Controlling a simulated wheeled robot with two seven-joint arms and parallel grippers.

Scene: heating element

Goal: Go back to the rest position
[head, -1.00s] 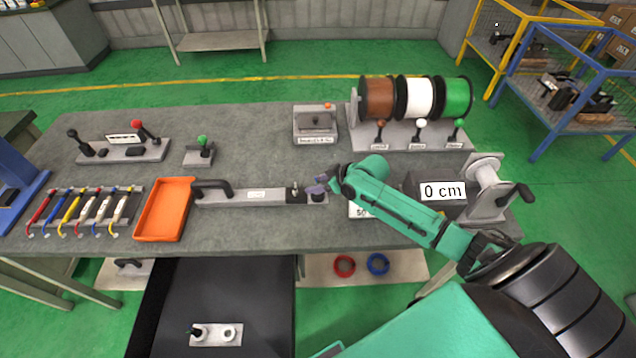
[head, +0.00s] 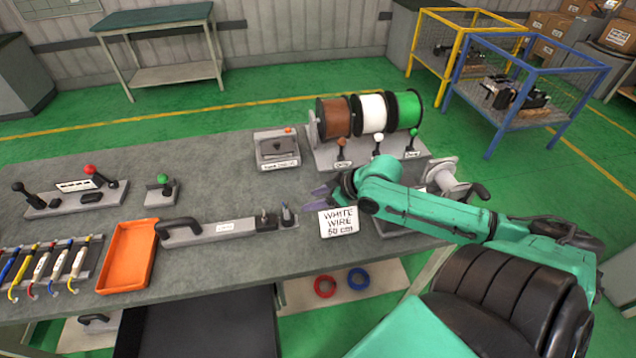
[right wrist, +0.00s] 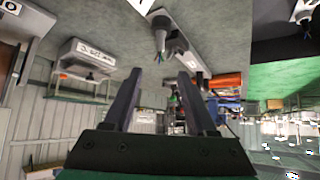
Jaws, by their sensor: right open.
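My right arm reaches in from the right in the head view. Its gripper (head: 326,194) is over the table near the white sign reading "WHITE WIRE 50 cm" (head: 338,222), apart from the long grey bar tool with a black handle (head: 226,229). In the right wrist view the two dark fingers (right wrist: 160,102) stand apart with nothing between them. Two small upright pieces stand at the bar tool's right end. My left gripper does not show.
Brown, white and green wire spools (head: 371,115) stand on a rack behind my right arm. An orange tray (head: 128,256) and several coloured tools (head: 50,268) lie at the left. Levers (head: 84,190) stand behind them. A grey crank (head: 446,180) is behind my arm.

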